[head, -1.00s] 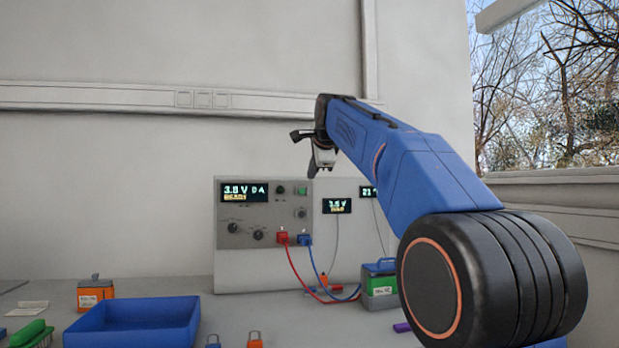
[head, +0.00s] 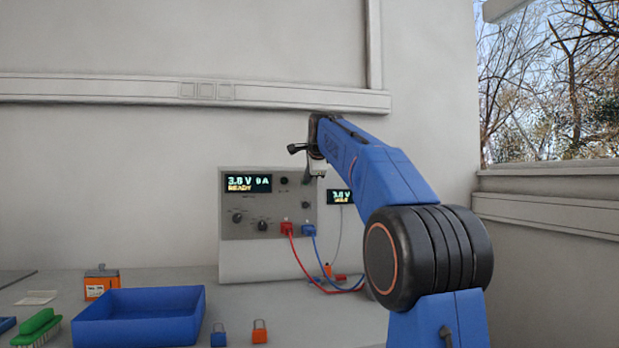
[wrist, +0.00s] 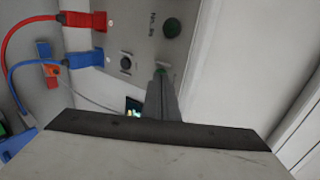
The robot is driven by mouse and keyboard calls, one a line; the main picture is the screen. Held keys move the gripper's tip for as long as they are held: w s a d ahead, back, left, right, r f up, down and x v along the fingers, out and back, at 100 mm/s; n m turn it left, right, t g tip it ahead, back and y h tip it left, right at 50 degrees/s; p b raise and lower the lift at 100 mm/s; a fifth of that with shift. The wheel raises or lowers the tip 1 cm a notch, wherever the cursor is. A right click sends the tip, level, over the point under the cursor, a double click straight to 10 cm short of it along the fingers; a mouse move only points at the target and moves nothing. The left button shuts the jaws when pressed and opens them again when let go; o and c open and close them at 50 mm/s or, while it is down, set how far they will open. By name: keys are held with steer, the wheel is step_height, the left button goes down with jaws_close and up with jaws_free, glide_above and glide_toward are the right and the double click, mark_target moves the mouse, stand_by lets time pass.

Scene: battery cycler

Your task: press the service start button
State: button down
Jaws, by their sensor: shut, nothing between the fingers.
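The grey battery cycler (head: 262,222) stands against the wall, with its lit display (head: 248,184) at upper left of the panel; the lower line appears to read READY. My gripper (head: 307,181) is shut and empty, its fingertips over the panel's upper right. In the wrist view my gripper (wrist: 161,76) covers most of a green button (wrist: 159,70), apparently the start button; only a sliver shows at the tips. I cannot tell whether they touch it. In the head view the button is hidden behind my gripper. A dark round control (wrist: 172,24) sits beside it.
A black knob (wrist: 126,63) lies near the fingers. Red (head: 287,229) and blue (head: 309,230) plugs with hanging cables sit below. A blue tray (head: 138,330), orange box (head: 101,284) and green brush (head: 38,328) lie on the bench.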

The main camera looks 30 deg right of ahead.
steer(key=shift+w, duration=0.1)
stand_by(0.3)
steer(key=shift+w+d+r, duration=0.15)
steer(key=shift+w+d, duration=0.1)
steer(key=shift+w, duration=0.35)
